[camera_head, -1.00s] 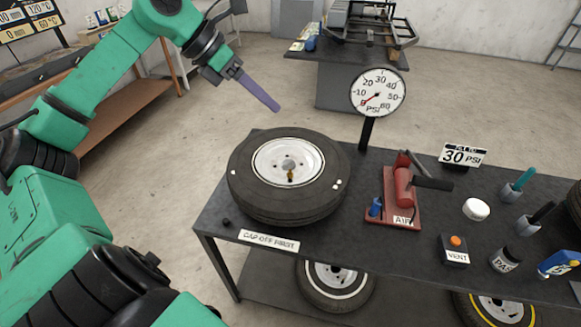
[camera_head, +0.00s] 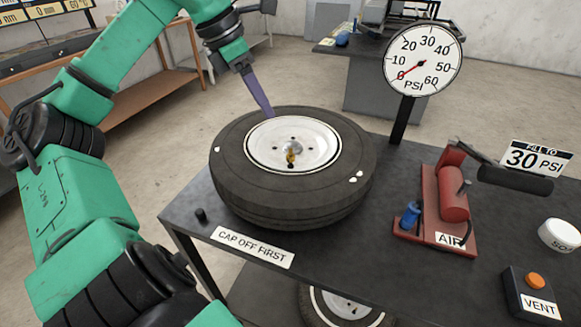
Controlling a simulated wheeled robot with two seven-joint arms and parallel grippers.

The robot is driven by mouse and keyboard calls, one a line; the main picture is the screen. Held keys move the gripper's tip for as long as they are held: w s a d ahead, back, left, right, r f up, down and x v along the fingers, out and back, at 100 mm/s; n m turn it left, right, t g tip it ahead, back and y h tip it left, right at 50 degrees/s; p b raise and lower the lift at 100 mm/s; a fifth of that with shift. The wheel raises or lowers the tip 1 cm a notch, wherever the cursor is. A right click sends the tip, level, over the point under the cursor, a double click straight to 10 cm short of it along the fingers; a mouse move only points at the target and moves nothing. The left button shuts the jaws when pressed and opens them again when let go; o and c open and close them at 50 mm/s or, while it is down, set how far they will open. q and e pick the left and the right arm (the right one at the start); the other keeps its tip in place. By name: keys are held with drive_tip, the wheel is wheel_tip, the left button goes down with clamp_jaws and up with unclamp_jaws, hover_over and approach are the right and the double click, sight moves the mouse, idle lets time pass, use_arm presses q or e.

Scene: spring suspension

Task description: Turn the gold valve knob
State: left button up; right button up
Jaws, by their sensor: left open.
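The small gold valve knob (camera_head: 291,155) stands up from the white hub of the tyre (camera_head: 235,180), which lies flat on the dark table. My left gripper (camera_head: 268,113) reaches in from the upper left, its purple fingers pointing down and to the right. Its fingertips appear by the far rim of the tyre, up and left of the knob and apart from it. The fingers overlap in this view, and nothing shows between them. The left gripper is open. My right gripper is not in view.
A small black cap (camera_head: 201,214) and a "CAP OFF FIRST" label (camera_head: 252,246) sit at the table's front left. A gauge (camera_head: 423,60) on a post stands behind the tyre. A red air pump (camera_head: 450,200), a vent box (camera_head: 530,297) and a "30 PSI" sign (camera_head: 537,160) are right.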

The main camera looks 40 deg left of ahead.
use_arm(q)
drive_tip(key=f, duration=0.1)
drive_tip(key=p, duration=0.3)
approach(287, 156)
drive_tip(key=x, duration=0.7)
drive_tip(key=shift+w+d+f, duration=0.15)
drive_tip(key=shift+w+d, duration=0.1)
drive_tip(key=shift+w, duration=0.1)
drive_tip(key=shift+f, duration=0.25)
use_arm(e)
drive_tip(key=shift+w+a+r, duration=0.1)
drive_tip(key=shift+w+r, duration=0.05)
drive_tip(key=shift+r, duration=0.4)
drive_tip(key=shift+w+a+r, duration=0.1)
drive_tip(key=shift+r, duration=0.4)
use_arm(q)
clamp_jaws()
